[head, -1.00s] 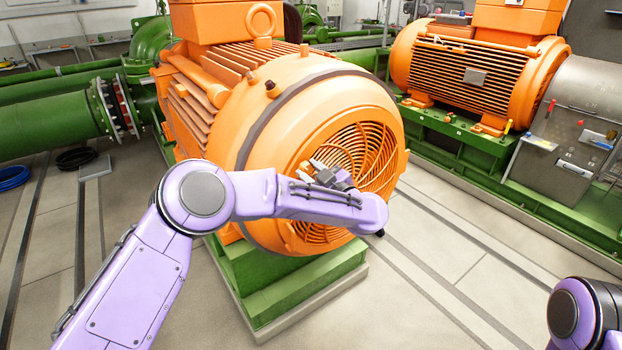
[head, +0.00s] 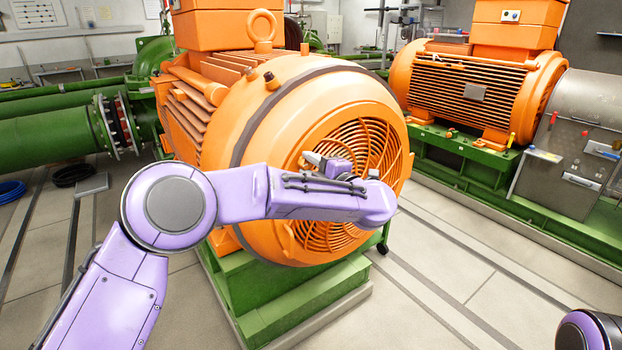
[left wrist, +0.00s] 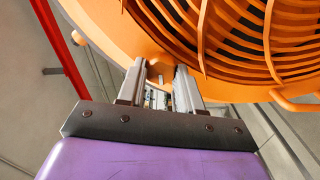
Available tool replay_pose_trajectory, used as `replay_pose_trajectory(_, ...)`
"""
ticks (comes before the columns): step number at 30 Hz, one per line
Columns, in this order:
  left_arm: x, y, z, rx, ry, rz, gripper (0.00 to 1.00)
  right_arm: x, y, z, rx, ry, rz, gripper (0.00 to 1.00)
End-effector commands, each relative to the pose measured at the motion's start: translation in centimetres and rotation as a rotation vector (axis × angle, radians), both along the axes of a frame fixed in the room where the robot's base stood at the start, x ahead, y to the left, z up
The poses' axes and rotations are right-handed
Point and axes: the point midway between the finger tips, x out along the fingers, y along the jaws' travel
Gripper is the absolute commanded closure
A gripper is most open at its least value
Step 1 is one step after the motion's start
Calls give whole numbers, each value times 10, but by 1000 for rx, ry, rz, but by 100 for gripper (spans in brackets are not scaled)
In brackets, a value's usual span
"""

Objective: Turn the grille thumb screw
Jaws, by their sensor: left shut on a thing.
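The orange motor's round grille (head: 362,150) faces me in the head view, and its ribs also fill the top of the left wrist view (left wrist: 235,35). My left gripper (head: 314,160) is at the left side of the grille rim. In the left wrist view my left gripper (left wrist: 163,75) has its two fingers close together on either side of a small orange tab at the rim. It is shut on the thumb screw, which is mostly hidden between the fingers; its turn angle cannot be told. My right gripper is outside the frames.
The green motor base (head: 290,300) stands below the grille. A second orange motor (head: 470,85) and a grey cabinet (head: 575,140) are at the right. A red bar (left wrist: 62,50) runs along the left of the wrist view.

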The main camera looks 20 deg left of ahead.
Motion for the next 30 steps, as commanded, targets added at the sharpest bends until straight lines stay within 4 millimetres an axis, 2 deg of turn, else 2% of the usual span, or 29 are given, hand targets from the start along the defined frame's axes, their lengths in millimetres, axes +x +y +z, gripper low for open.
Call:
replay_pose_trajectory(1,0,0,-7,-28,-34,0,96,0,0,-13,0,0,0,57)
replay_pose_trajectory(3,0,0,-7,-68,-87,0,96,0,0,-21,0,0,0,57)
replay_pose_trajectory(15,0,0,-6,-261,-333,-1,96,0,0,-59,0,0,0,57)
replay_pose_trajectory(21,0,0,-4,-318,-405,0,96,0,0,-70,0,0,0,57)
replay_pose_trajectory(30,0,0,-2,-352,-450,0,96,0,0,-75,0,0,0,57)
